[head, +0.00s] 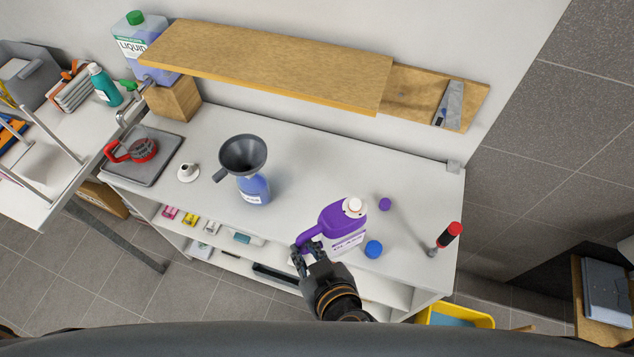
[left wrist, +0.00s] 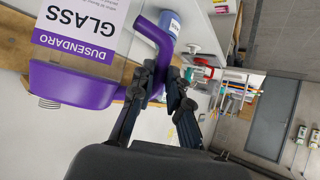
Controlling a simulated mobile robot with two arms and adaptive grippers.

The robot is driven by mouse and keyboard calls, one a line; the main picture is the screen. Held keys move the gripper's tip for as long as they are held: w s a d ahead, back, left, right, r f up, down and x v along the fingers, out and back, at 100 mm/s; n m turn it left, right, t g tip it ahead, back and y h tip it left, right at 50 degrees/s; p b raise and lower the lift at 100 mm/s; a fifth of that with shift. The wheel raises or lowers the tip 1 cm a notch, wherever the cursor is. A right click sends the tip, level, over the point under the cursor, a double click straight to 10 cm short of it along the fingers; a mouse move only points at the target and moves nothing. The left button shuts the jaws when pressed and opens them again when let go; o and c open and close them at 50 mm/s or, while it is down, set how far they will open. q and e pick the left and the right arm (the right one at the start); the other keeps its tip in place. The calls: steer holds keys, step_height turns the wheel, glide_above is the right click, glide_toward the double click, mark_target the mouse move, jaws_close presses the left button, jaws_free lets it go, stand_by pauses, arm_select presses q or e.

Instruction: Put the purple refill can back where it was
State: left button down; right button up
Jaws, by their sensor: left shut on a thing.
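The purple refill can (head: 345,232) is at the front right of the white counter, with its pale neck upward in the head view. I cannot tell whether its base touches the counter. My left gripper (head: 308,250) is shut on the can's purple handle (head: 312,233). In the left wrist view the can (left wrist: 80,85) shows its white "GLASS" label and a threaded, uncapped neck. There the gripper fingers (left wrist: 162,85) close around the handle. My right gripper is not in view.
A blue bottle (head: 254,190) with a dark funnel (head: 243,154) stands left of the can. A blue cap (head: 374,249) and a red-handled tool (head: 447,238) are to its right. A wooden shelf (head: 270,62) overhangs the back. The counter behind the can is clear.

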arm_select(q)
steer(key=w+f+b, duration=1)
steer(key=w+f, duration=0.2)
steer(key=w, duration=0.1)
steer(key=shift+w+a+f, duration=0.15)
steer(key=shift+w+f, duration=0.05)
steer(key=shift+f, duration=0.15)
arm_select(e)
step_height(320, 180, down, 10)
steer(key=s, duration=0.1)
arm_select(q)
steer(key=c, duration=1.3)
jaws_free()
steer(key=shift+f, duration=0.15)
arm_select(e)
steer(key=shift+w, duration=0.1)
